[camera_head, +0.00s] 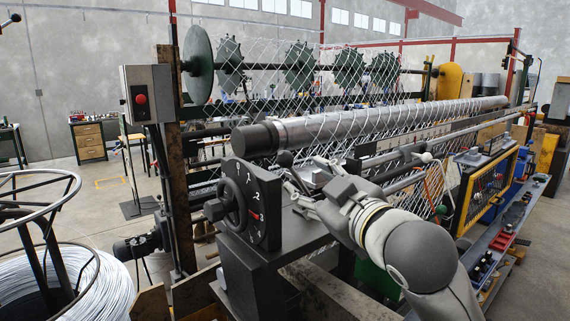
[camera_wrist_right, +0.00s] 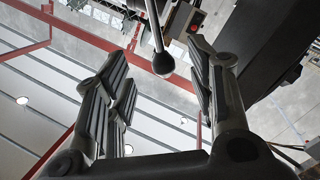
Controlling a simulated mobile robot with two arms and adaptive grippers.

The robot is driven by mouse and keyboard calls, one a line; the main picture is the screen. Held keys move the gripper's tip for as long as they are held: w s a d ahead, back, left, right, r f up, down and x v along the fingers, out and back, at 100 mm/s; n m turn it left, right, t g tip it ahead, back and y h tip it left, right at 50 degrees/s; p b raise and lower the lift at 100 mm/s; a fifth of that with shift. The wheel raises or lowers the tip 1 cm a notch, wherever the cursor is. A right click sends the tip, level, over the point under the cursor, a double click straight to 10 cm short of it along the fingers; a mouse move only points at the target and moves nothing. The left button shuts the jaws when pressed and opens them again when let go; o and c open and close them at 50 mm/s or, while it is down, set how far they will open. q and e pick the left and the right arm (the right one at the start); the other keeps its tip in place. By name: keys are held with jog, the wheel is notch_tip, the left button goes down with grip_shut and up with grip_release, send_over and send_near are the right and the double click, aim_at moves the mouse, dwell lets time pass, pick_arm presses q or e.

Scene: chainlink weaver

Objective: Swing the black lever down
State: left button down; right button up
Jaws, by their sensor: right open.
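The black lever shows in the right wrist view as a thin metal rod with a round black knob (camera_wrist_right: 163,64). The knob appears between the two fingertips of my right gripper (camera_wrist_right: 157,78), with a visible gap on each side. In the head view the lever's dark knob (camera_head: 285,158) stands up behind the dial box, close to the front roller. My right gripper (camera_head: 300,193) is there too, open and just below the knob, partly hidden by its own wrist. No contact with the lever is visible. My left gripper is not in view.
A black dial box (camera_head: 268,200) with a hand knob stands left of my right gripper. The long metal roller (camera_head: 390,122) with wire mesh runs behind. A grey control box (camera_head: 147,93) with a red button is on a post at left. A wire coil (camera_head: 75,285) lies lower left.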

aim_at(292, 169)
jog(key=p+x, duration=0.1)
jog(key=x, duration=0.2)
jog(key=p+x, duration=0.1)
jog(key=x, duration=0.1)
jog(key=shift+w+r+p, duration=0.1)
jog(key=shift+r+p, duration=0.25)
jog(key=p+x, duration=0.1)
jog(key=x, duration=0.1)
jog(key=shift+w+a+f, duration=0.2)
jog(key=shift+w, duration=0.15)
jog(key=shift+w+a, duration=0.1)
jog(key=shift+w, duration=0.25)
jog(key=shift+c, duration=1.5)
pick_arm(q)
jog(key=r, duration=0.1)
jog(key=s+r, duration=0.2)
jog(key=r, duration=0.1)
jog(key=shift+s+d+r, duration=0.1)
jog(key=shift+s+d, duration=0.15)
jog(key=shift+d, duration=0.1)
pick_arm(e)
grip_shut()
